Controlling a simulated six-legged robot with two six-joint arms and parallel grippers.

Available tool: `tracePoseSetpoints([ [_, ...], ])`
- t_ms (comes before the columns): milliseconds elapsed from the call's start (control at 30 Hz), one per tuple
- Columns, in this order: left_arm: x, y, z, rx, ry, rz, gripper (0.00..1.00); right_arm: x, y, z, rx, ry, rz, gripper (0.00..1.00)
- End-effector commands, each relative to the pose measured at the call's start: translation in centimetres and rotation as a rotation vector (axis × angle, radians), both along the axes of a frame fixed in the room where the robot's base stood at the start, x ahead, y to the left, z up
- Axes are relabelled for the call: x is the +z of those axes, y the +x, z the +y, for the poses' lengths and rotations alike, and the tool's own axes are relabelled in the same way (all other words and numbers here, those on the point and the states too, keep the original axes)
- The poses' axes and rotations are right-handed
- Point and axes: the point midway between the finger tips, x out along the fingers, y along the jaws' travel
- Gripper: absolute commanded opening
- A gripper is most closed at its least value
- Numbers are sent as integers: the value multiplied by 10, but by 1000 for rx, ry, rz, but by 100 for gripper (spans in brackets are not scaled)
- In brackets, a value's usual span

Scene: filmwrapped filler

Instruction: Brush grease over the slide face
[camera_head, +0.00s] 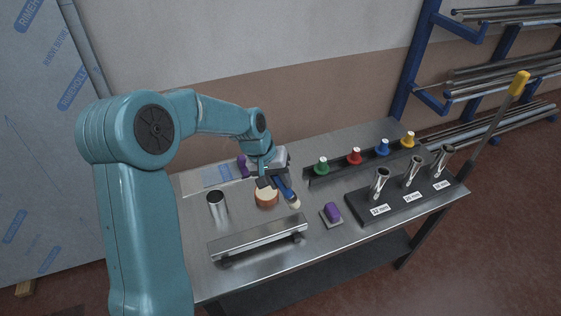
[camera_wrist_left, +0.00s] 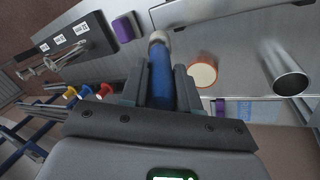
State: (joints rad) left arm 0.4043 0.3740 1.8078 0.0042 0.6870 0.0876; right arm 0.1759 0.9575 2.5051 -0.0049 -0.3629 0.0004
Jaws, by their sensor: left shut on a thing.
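My left gripper (camera_head: 279,183) is shut on a blue-handled brush (camera_head: 288,191) with a pale round tip. In the left wrist view the blue handle (camera_wrist_left: 161,82) lies between the fingers and the pale tip points away from them. The brush hangs over the table just right of a round orange-brown tin (camera_head: 266,200) with a pale top, which also shows in the wrist view (camera_wrist_left: 203,72). A long metal slide bar (camera_head: 258,239) lies near the table's front edge, apart from the brush. My right gripper is not in view.
A metal cup (camera_head: 217,206) stands left of the tin. A purple block (camera_head: 333,211) on a pale base sits right of the slide.

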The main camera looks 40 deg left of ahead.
Motion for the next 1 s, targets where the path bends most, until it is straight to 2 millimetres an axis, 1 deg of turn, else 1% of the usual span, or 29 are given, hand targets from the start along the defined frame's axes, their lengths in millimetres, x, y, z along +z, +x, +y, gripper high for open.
tracePoseSetpoints([
  [100,14,1,-1,-2,0,-2,0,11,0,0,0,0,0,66],
  [500,48,4,-4,-4,0,-1,0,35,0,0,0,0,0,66],
  [633,52,5,-5,-5,-1,0,0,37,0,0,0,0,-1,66],
  [1000,51,5,-5,-5,-1,0,0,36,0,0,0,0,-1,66],
])
